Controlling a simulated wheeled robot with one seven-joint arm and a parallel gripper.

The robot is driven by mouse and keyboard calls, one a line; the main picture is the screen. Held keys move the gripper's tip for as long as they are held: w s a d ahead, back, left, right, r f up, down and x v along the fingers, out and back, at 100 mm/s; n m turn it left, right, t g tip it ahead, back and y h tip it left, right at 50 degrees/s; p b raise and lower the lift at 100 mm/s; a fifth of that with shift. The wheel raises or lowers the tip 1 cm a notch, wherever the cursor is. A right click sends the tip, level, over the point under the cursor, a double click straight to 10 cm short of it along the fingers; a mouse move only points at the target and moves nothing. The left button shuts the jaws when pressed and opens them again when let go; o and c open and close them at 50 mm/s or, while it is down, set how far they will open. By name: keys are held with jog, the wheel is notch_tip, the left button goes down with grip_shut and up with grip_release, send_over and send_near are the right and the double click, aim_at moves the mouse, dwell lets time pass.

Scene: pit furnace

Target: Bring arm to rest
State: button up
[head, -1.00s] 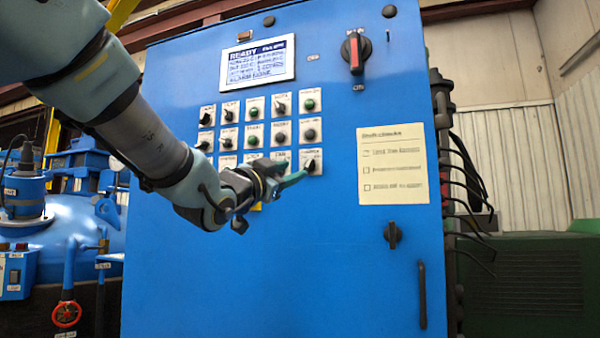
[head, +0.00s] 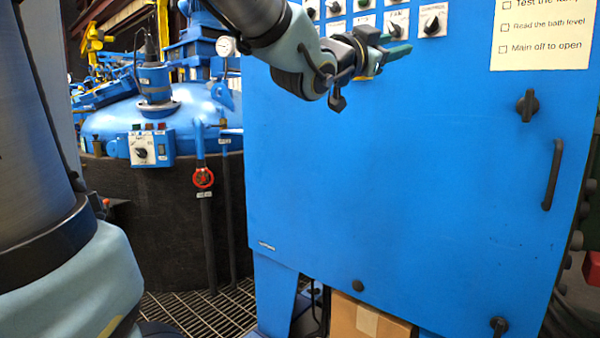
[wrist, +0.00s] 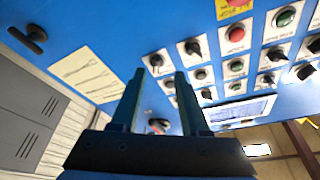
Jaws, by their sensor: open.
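My gripper (head: 394,40) is in front of the blue control cabinet (head: 400,190), near the bottom row of its labelled knobs. In the wrist view its two fingers (wrist: 155,100) stand apart with nothing between them, so it is open. The fingers point at the cabinet face, beside the panel of knobs and buttons (wrist: 235,62). I cannot tell whether the fingers touch the panel. My arm reaches in from the upper left.
A blue vessel (head: 105,125) with a red valve wheel (head: 203,178) stands at left. A paper checklist (head: 541,32), a knob (head: 528,105) and a door handle (head: 553,174) are on the cabinet's right. A cardboard box (head: 369,318) sits beneath it on floor grating.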

jog(key=w+a+f+n+y, duration=0.3)
jog(key=a+f+y, duration=0.1)
jog(key=f, duration=0.4)
jog(key=w+a+f+n+g+y, duration=0.1)
jog(key=w+a+f+n+y, duration=0.3)
jog(key=f, duration=0.4)
jog(key=w+a+f+n+y, duration=0.1)
jog(key=a+f+n+y, duration=0.1)
jog(key=a+f+y, duration=0.45)
jog(key=s+a+f+n+g+y, duration=0.1)
jog(key=s+a+f+n+g, duration=0.35)
jog(key=f, duration=0.65)
jog(key=s+a+f+n+g+y, duration=0.1)
jog(key=s+a+f+n+g, duration=0.1)
jog(key=s+a+f+g, duration=0.5)
notch_tip(320, 180, up, 13)
jog(key=s+a+t+p, duration=0.1)
jog(key=s+p, duration=0.1)
jog(key=p, duration=1.5)
jog(key=shift+s+a, duration=0.15)
jog(key=shift+s, duration=0.25)
jog(key=shift+c, duration=0.3)
